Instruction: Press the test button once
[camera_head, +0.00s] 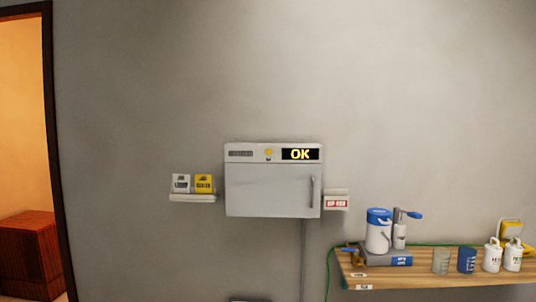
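A pale grey box unit (265,190) hangs on the wall in the middle of the view. Its door is closed, with an upright handle (312,190) at the right. On the strip above the door is a small round yellow button (268,152), with a tiny dark mark below it. Its label is too small to read, so I cannot tell for sure that it is the test button. To its right a dark display (300,154) shows "OK" in lit letters. A vent-like grille (241,153) is to its left. Neither of my grippers is in view.
Left of the unit, a small shelf (193,198) holds a white and a yellow box. A small holder with red labels (336,203) adjoins the right side. A wooden shelf (430,279) at lower right carries a blue-lidded jug, cups and white bottles. A doorway is far left.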

